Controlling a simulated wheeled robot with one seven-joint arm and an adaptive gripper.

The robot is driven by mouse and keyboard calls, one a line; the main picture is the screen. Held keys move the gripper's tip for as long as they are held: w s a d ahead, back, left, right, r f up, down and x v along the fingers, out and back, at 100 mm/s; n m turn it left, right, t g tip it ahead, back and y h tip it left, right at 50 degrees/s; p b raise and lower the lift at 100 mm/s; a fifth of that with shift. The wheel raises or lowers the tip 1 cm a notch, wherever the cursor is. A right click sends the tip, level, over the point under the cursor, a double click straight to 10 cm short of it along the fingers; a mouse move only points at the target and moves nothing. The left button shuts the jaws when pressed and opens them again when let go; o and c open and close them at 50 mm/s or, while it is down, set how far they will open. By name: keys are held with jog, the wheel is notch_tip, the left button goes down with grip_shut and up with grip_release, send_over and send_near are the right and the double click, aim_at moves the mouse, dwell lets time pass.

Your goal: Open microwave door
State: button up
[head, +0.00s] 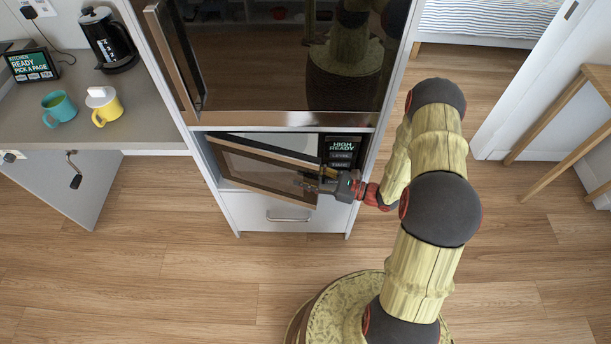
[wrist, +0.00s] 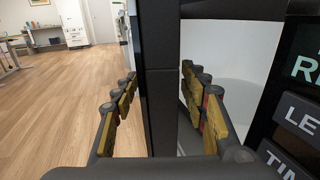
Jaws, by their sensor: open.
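The microwave door (head: 255,168) is in the cabinet bay below the large dark oven in the head view. It stands ajar, swung outward on its right side. My gripper (head: 312,183) is at that free right edge. In the wrist view the door's dark edge (wrist: 158,50) stands upright between my open fingers, one outside the door and one on its inner side. I cannot tell whether the fingers touch it. The pale microwave cavity (wrist: 222,65) shows past the right finger. The control panel (head: 341,147) is right of the opening.
A closed drawer (head: 285,214) with a bar handle lies below the microwave. The oven (head: 270,60) is above. A counter (head: 150,128) on the left holds a teal mug (head: 59,107), a yellow mug and a kettle. Wooden floor in front is clear.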

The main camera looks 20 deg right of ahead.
jog(key=shift+c, duration=0.3)
grip_shut()
dwell(0.6)
